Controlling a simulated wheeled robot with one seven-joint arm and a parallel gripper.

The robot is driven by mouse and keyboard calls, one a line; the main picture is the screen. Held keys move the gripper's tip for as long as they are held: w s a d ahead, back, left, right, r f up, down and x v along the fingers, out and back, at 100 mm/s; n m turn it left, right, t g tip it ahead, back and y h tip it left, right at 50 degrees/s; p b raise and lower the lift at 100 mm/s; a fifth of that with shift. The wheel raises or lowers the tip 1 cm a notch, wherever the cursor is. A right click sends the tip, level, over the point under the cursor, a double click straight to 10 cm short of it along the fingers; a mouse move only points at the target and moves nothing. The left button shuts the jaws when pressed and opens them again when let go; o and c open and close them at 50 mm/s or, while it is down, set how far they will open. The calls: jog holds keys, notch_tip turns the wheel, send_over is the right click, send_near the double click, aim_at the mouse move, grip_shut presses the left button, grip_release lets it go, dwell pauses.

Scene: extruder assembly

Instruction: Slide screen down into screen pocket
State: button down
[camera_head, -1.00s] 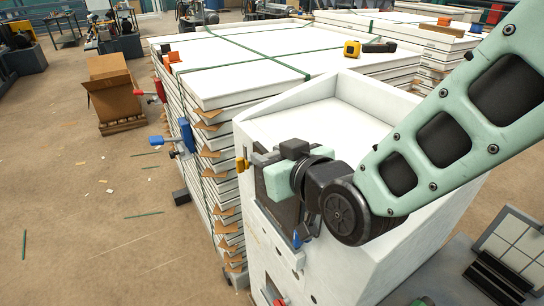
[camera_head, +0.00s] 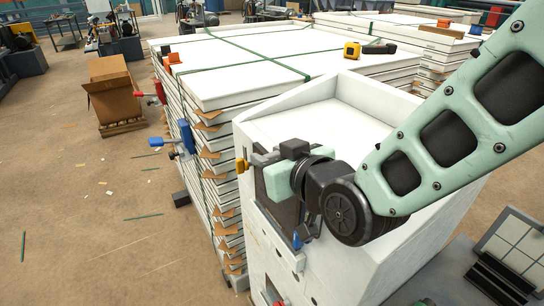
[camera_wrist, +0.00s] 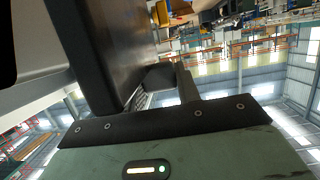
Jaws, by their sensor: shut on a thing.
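The screen (camera_head: 282,212) is a dark, thin panel, standing upright at the front face of the white extruder housing (camera_head: 330,262). My gripper (camera_head: 268,172) is at the screen's upper part, shut on it; the wrist and gripper body cover much of the panel in the head view. In the wrist view the screen (camera_wrist: 100,45) is a large dark slab beside a finger of my gripper (camera_wrist: 160,78). The screen pocket cannot be made out separately, and I cannot tell how deep the lower edge sits.
Open floor lies left.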

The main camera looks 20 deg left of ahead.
jog(key=shift+f+b, duration=0.7)
jog(key=shift+b, duration=0.3)
jog(key=c, duration=0.9)
grip_release()
jog(key=b+v, duration=0.3)
jog(key=v, duration=0.9)
jog(key=shift+d+f, duration=0.1)
jog(key=shift+b+v, duration=2.7)
jog(key=shift+b, duration=0.35)
jog(key=shift+r, duration=0.2)
